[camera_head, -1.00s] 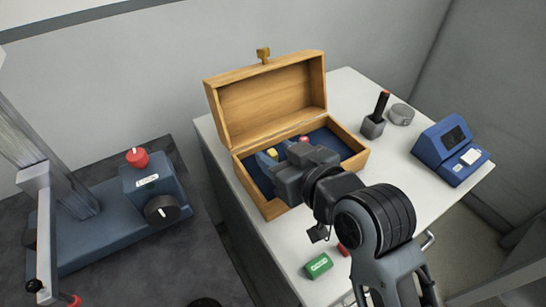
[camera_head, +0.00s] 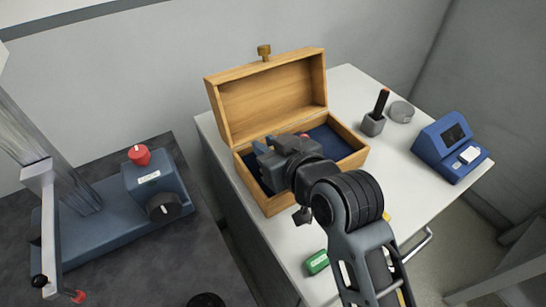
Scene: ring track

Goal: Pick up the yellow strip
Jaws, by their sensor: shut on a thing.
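My gripper (camera_head: 265,147) is over the left part of the open wooden box (camera_head: 244,178), with its blue-grey fingers pointing left. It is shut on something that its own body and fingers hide. The yellow strip does not show clearly now; a yellow piece showed between the fingers a second ago. A small yellow patch (camera_head: 387,215) shows beside my arm over the table, and I cannot tell what it is.
The lid stands open behind the box. A small red thing (camera_head: 304,136) shows just past the gripper. A green block (camera_head: 317,262) lies near the table's front. A holder (camera_head: 373,124), a round tin (camera_head: 401,111) and a blue device (camera_head: 453,153) stand at right.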

